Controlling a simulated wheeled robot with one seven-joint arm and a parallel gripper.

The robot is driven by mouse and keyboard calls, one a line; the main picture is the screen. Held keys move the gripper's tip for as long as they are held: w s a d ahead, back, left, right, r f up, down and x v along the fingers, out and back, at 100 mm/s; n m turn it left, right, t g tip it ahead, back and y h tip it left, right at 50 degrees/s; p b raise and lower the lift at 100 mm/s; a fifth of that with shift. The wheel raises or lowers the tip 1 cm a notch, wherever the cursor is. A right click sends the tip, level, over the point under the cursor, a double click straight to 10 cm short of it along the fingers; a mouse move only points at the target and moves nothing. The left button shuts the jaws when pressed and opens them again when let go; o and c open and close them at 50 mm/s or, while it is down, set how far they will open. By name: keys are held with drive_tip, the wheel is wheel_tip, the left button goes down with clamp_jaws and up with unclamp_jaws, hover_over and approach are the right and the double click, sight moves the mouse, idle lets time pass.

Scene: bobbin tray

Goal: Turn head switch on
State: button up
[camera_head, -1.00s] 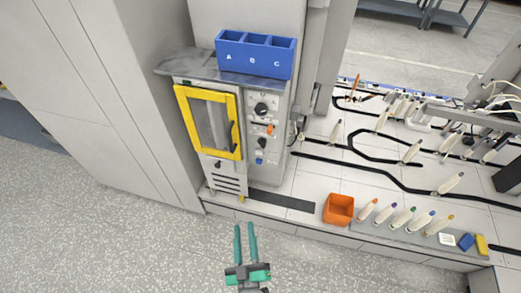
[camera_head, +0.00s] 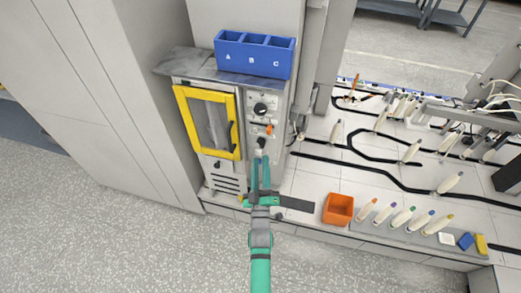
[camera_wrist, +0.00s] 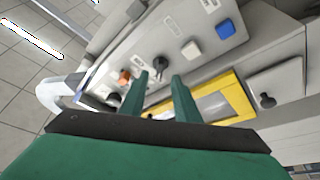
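The control panel (camera_head: 262,124) beside the yellow-framed door carries several controls: an upper black knob (camera_head: 261,108), an orange knob (camera_head: 269,129) and a lower black switch (camera_head: 262,143). Their labels are too small to read, so I cannot tell which is the head switch. My gripper (camera_head: 260,159) is open and empty, with its fingers pointing up at the lower part of the panel. In the wrist view, the black switch (camera_wrist: 160,66) shows between and beyond the fingertips (camera_wrist: 158,79), apparently untouched. A white button (camera_wrist: 191,50) and a blue button (camera_wrist: 225,28) sit to its right.
The yellow-framed door (camera_head: 181,122) is shut, left of the panel. A blue three-part bin (camera_head: 255,70) stands above on the metal top. An orange box (camera_head: 338,209) and several bobbins (camera_head: 403,216) lie right on the white deck. Grey floor is clear in front.

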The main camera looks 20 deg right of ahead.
sight(261, 143)
drive_tip(key=shift+x, duration=3.1)
drive_tip(key=c, duration=0.7)
